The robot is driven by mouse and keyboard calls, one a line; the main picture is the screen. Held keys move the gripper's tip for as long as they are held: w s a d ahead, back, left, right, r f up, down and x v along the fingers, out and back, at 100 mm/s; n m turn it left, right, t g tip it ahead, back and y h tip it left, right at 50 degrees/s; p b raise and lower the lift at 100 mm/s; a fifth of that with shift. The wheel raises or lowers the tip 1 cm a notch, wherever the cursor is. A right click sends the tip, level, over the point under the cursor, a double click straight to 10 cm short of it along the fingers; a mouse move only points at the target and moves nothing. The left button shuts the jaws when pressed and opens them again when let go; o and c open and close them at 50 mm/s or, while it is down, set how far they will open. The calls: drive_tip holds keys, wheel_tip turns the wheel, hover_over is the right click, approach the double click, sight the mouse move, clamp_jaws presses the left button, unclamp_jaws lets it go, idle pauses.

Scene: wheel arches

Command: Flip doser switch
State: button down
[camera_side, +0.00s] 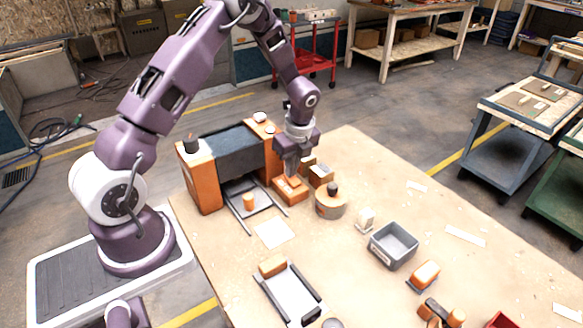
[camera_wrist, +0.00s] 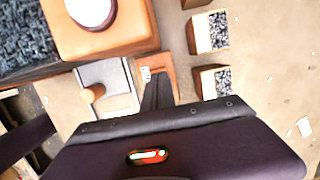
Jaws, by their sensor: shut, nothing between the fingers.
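My gripper (camera_side: 292,174) points down at a low orange box (camera_side: 290,194) at the foot of the right orange tower (camera_side: 271,152). Its fingers are together with nothing between them. In the wrist view the dark fingers (camera_wrist: 158,82) lie over the orange box (camera_wrist: 170,66), beside a small pale piece (camera_wrist: 146,74) on it. This box may be the doser and the pale piece its switch; I cannot tell for sure, nor which way a switch is set. The fingers hide part of the box, and contact is unclear.
A dark grey block (camera_side: 228,148) spans the orange towers. A railed slide with an orange cylinder (camera_side: 249,202) lies left of the box. A round orange-and-wood pot with a black knob (camera_side: 331,203) stands close right. Small filled bins (camera_wrist: 211,32) are beside the gripper. A grey tray (camera_side: 393,246) stands farther right.

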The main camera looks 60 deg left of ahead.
drive_tip(key=shift+s+a+f+h, duration=0.15)
drive_tip(key=shift+a+f+h, duration=0.35)
drive_tip(key=shift+h, duration=0.5)
drive_tip(key=shift+d+f, duration=0.1)
drive_tip(key=shift+d, duration=0.05)
drive_tip(key=shift+s+d, duration=0.1)
drive_tip(key=shift+d, duration=1)
drive_tip(key=r, duration=0.2)
drive_tip(key=a+r, duration=0.1)
drive_tip(key=r, duration=0.2)
drive_tip(key=shift+w+a+r, duration=0.25)
drive_tip(key=shift+w+r, duration=0.1)
drive_tip(key=shift+r, duration=0.05)
wheel_tip(320, 180, up, 9)
drive_tip(key=shift+d+r, duration=0.1)
